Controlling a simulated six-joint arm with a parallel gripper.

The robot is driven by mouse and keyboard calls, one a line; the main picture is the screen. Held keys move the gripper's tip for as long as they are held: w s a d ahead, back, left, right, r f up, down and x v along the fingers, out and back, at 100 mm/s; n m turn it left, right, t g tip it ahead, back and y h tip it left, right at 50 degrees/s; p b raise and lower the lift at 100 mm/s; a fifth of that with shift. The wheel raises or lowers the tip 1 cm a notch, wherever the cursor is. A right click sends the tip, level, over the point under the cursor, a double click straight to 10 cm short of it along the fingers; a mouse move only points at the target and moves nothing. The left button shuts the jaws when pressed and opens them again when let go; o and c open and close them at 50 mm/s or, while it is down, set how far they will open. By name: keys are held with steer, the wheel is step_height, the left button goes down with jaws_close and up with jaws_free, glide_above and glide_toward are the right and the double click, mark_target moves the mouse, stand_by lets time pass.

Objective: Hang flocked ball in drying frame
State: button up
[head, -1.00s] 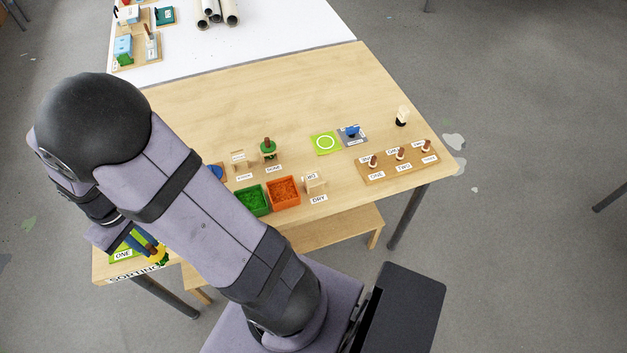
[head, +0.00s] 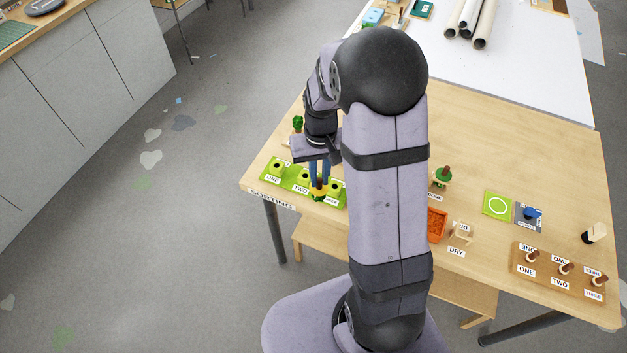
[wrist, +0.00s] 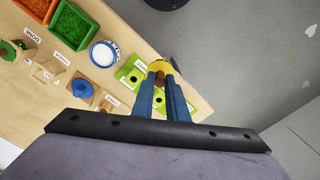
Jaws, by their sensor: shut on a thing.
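My gripper (head: 319,180) is at the near left of the table, above the right end of the green board with several numbered holders (head: 291,181). Its blue fingers are shut on a yellow piece with a brown knob (head: 319,193), which also shows between the fingertips in the wrist view (wrist: 159,67). I cannot tell whether this piece touches the board. The small wooden drying frame (head: 462,231), beside the DRY label, stands right of my arm and looks empty. I cannot make out a flocked ball for certain.
An orange-filled tray (head: 437,224) is beside the frame; a green tray (wrist: 73,22) is hidden by my arm in the head view. A green-topped stand (head: 442,176), a lime mat (head: 497,205) and a wooden peg board (head: 560,272) are farther right. The table's far middle is clear.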

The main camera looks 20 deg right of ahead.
steer(key=s+d+f+m, duration=0.1)
steer(key=s+d+m, duration=0.25)
steer(key=d, duration=0.75)
steer(key=s+d+m, duration=0.3)
steer(key=d+m, duration=0.1)
steer(key=d, duration=0.6)
steer(key=s+d+f+m+p, duration=0.1)
steer(key=s+d+m, duration=0.4)
steer(key=s+d, duration=0.9)
steer(key=shift+s+d+f+m+p, duration=0.35)
steer(key=shift+s+d+f, duration=0.05)
steer(key=shift+s, duration=0.7)
steer(key=shift+f, duration=0.1)
steer(key=shift+f+b, duration=2.15)
steer(key=shift+f, duration=0.6)
steer(key=shift+a, duration=0.1)
steer(key=o, duration=0.9)
